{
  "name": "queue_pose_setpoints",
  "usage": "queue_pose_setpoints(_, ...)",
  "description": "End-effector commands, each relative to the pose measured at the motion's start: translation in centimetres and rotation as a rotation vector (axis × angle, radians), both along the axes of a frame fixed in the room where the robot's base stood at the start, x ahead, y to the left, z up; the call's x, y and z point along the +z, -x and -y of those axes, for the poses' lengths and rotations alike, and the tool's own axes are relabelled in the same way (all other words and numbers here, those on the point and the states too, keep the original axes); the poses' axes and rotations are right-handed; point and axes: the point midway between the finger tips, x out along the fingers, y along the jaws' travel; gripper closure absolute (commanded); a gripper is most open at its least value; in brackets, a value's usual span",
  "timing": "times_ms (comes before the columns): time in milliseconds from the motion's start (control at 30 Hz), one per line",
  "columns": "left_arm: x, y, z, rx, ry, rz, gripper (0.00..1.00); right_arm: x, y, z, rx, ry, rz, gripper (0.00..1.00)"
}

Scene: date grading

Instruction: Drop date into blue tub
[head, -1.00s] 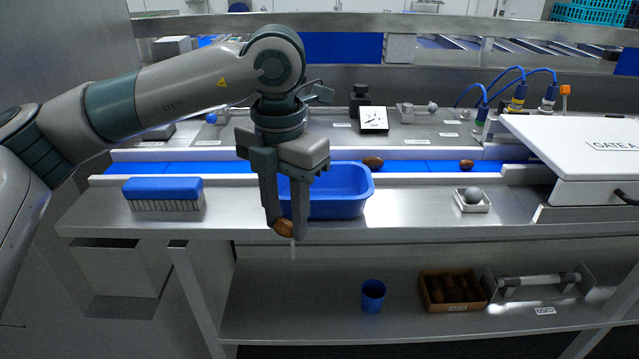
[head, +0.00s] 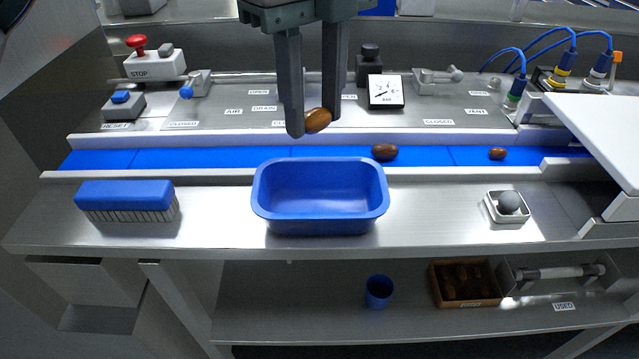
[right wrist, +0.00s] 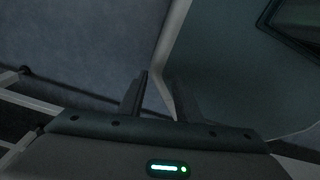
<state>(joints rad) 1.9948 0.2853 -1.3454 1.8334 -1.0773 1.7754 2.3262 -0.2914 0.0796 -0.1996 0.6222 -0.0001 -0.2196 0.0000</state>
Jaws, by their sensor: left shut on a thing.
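My left gripper (head: 312,122) comes down from the top of the head view and is shut on a brown date (head: 317,120) at its fingertips. The gripper and date are raised and appear above and behind the blue tub (head: 320,224). The tub stands on the steel bench and its visible inside is empty. My right gripper (right wrist: 157,78) shows only in the right wrist view. Its two fingers are apart with nothing between them.
Two more dates (head: 385,152) (head: 497,154) lie on the blue belt (head: 220,158) behind the tub. A blue brush (head: 125,194) lies left of the tub. A white dish (head: 493,209) with a grey ball stands right. A white lid (head: 600,130) juts in at the right.

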Motion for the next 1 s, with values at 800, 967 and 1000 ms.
queue_pose_setpoints(800, -2.9, 0.0, 0.0, 0.004, 0.001, -0.001, 0.78, -1.2, 0.7, 0.2, 0.001, 0.002, -0.009, 0.69)
queue_pose_setpoints(967, -4.4, 0.0, 0.0, 0.003, -0.001, -0.001, 0.78, -1.7, 0.8, 0.1, 0.001, 0.001, -0.009, 0.69)
queue_pose_setpoints(1000, -4.8, 0.0, 0.0, 0.003, -0.001, 0.0, 0.78, -1.8, 0.8, 0.1, 0.001, 0.001, -0.009, 0.69)
